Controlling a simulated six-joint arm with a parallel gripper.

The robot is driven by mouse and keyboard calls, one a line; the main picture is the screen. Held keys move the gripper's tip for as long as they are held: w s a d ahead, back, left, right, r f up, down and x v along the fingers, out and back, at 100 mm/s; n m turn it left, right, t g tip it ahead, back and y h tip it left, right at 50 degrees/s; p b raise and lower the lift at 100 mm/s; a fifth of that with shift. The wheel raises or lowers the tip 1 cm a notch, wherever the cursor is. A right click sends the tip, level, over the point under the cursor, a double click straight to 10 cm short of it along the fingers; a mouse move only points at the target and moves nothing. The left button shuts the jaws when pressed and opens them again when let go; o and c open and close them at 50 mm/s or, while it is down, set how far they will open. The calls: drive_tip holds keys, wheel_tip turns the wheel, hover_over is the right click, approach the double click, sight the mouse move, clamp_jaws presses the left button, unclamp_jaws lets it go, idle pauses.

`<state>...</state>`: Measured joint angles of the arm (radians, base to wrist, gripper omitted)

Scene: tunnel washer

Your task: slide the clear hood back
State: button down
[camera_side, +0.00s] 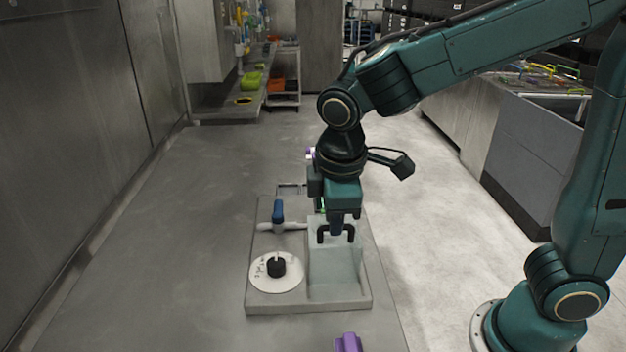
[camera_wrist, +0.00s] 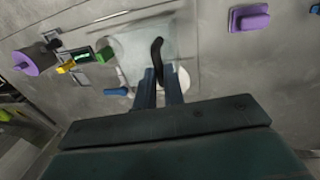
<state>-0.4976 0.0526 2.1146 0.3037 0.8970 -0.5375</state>
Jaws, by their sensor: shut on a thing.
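The clear hood (camera_side: 336,268) is a see-through box on the right side of a grey base panel (camera_side: 258,308). A black arched handle (camera_side: 351,235) stands on it. My gripper (camera_side: 336,230) points down and is shut on this handle. In the wrist view, the fingers of my gripper (camera_wrist: 161,78) meet at the black handle (camera_wrist: 157,52), with the pale clear hood (camera_wrist: 133,50) around it. My fingers hide part of the handle. My wrist hides the far end of the hood in the side view.
Left of the hood are a blue-handled lever (camera_side: 278,211) and a white dial (camera_side: 262,283) with a black knob (camera_side: 277,266). A purple block (camera_side: 348,343) lies in front of the panel. The counter left is clear.

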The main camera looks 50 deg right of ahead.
drive_tip(key=shift+s+a, duration=0.75)
drive_tip(key=shift+a, duration=0.15)
drive_tip(key=c, duration=1.5)
unclamp_jaws()
drive_tip(key=shift+r, duration=0.15)
wheel_tip(320, 180, up, 13)
drive_tip(key=s+a, duration=0.1)
drive_tip(key=s, duration=0.1)
drive_tip(key=shift+a+r, duration=0.15)
drive_tip(key=shift+a, duration=0.25)
